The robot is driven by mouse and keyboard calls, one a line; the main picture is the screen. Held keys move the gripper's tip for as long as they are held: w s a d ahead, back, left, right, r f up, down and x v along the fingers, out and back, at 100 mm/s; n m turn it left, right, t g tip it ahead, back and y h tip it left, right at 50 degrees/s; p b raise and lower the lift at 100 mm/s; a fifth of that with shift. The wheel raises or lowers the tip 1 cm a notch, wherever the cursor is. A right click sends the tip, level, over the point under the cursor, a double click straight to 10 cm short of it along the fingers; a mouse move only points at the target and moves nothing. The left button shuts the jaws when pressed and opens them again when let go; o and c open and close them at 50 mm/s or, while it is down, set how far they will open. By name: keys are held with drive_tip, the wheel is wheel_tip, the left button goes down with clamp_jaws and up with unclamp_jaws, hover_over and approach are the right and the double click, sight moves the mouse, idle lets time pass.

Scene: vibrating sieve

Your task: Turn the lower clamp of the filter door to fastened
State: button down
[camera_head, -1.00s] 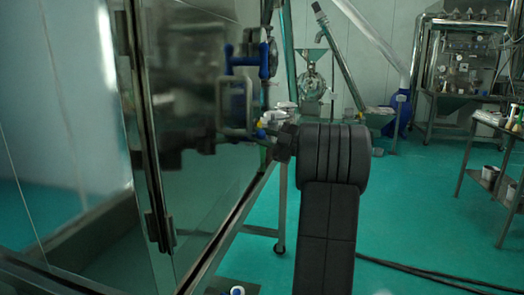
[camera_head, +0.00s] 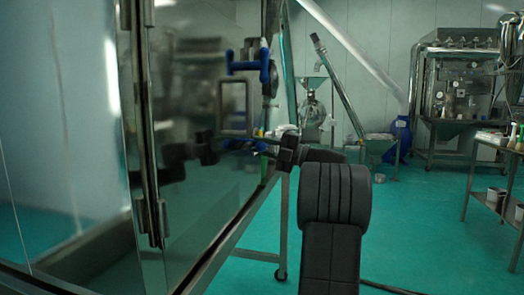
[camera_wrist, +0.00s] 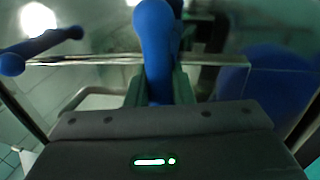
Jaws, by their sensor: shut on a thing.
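The lower clamp's blue handle (camera_wrist: 155,45) stands upright between my gripper's fingers (camera_wrist: 158,88) in the wrist view. My gripper is shut on it. In the head view my gripper (camera_head: 266,143) is at the frame edge of the glass filter door (camera_head: 205,200), seen from the side and small. There the held handle is mostly hidden by my gripper and wrist. Another blue clamp (camera_head: 250,62) sits higher on the same edge. A second blue handle (camera_wrist: 40,50) lies slanted at the left of the wrist view.
The glass panels and metal frame fill the left of the head view. A metal leg (camera_head: 283,225) stands below the clamp. A table (camera_head: 493,150) with bottles and cups stands at the right. Green floor (camera_head: 420,240) is open between. A grinder stands behind.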

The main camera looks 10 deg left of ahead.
drive_tip(key=shift+f, duration=0.1)
idle(0.3)
drive_tip(key=c, duration=1.3)
unclamp_jaws()
drive_tip(key=d+f, duration=0.1)
drive_tip(key=d, duration=0.8)
drive_tip(key=d+f, duration=0.1)
drive_tip(key=d, duration=0.3)
drive_tip(key=shift+s+d+f, duration=0.2)
drive_tip(key=shift+d+f, duration=0.1)
drive_tip(key=a+r, duration=0.1)
drive_tip(key=a, duration=0.3)
drive_tip(key=a+r, duration=0.1)
drive_tip(key=a, duration=0.8)
drive_tip(key=shift+w+a+r, duration=0.2)
drive_tip(key=shift+a+r, duration=0.15)
drive_tip(key=shift+r, duration=0.05)
drive_tip(key=shift+d, duration=0.15)
